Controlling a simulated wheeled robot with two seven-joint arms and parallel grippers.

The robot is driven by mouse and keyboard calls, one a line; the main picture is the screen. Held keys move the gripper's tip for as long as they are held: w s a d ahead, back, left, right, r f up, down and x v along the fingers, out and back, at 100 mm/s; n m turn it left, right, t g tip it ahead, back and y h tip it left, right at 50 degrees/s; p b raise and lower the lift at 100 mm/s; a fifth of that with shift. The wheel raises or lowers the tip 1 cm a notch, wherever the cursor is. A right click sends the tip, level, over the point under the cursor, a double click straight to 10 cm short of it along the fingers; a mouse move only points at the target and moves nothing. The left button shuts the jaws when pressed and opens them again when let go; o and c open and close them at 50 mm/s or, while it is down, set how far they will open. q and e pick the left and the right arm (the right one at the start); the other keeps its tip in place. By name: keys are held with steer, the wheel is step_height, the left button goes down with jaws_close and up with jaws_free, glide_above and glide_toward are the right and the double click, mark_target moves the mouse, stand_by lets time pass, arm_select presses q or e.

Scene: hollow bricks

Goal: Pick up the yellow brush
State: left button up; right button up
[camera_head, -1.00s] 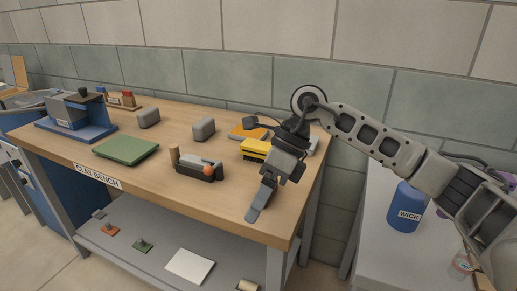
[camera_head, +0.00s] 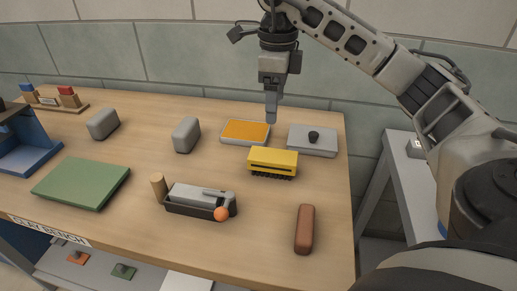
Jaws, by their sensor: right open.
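The yellow brush (camera_head: 273,158) lies on the wooden bench, with dark bristles pointing down along its front edge. My right gripper (camera_head: 271,108) hangs above the bench behind the brush, pointing down. It is open, empty and apart from the brush; the fingers are seen nearly edge-on. The brush is in full view. My left gripper is not in view.
An orange-filled tray (camera_head: 246,131) and a grey lidded slab (camera_head: 313,140) lie just behind the brush. A grey holder (camera_head: 200,199) with an orange ball and a reddish-brown bar (camera_head: 305,229) lie in front. Grey blocks (camera_head: 186,134) and a green slab (camera_head: 82,183) stand left.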

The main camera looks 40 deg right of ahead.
steer(key=b, duration=0.2)
glide_above(273, 155)
steer(key=f, duration=0.9)
steer(key=shift+s+f, duration=0.2)
steer(key=shift+f, duration=0.05)
steer(key=shift+w+f+p, duration=0.2)
steer(key=shift+f+p, duration=0.25)
steer(key=shift+f, duration=2.4)
steer(key=c, duration=1.1)
